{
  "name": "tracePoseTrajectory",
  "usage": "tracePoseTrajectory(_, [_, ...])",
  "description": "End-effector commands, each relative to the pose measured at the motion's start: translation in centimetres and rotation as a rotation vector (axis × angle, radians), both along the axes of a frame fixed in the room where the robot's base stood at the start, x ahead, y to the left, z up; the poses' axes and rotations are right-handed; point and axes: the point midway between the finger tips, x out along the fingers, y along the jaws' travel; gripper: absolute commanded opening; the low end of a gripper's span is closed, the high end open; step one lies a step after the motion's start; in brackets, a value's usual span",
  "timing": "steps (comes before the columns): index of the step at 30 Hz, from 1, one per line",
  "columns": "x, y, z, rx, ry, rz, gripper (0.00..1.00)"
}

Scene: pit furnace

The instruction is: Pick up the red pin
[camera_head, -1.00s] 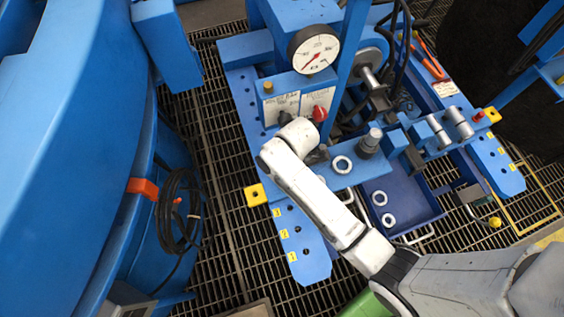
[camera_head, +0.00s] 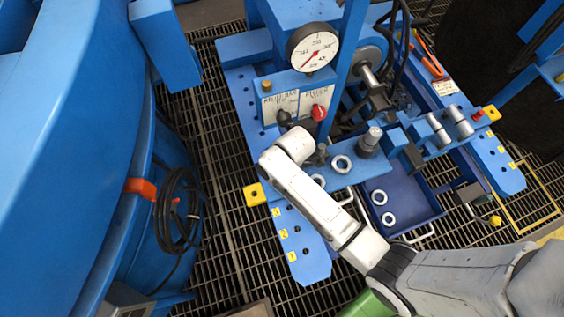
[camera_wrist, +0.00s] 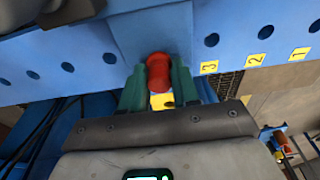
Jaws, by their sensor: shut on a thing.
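The red pin (camera_wrist: 158,72) is upright in the wrist view, between the two green fingers of my gripper (camera_wrist: 157,88). The fingers touch it on both sides, and it is gripped. Behind it is a blue beam (camera_wrist: 100,45) with a row of dark holes. I cannot tell whether the pin's far end sits in a hole or is clear of it. In the head view my arm hides the gripper and the pin.
A gauge (camera_head: 312,47) and a red selector knob (camera_head: 318,112) stand just above my wrist. Metal rings (camera_head: 341,164) lie on the blue ledge, beside a dark fitting (camera_head: 368,143). Yellow number tags (camera_head: 284,234) mark the perforated beam. A black cable coil (camera_head: 178,212) hangs at left.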

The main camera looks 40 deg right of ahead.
Motion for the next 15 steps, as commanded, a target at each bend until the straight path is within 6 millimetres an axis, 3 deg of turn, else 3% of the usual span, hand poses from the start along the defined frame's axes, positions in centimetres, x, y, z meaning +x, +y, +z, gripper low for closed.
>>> tracePoseTrajectory(6, [-0.02,0.0,0.0,0.0,0.0,0.0,0.0])
tracePoseTrajectory(15, [0.02,0.0,0.29,0.0,0.0,0.0,0.0])
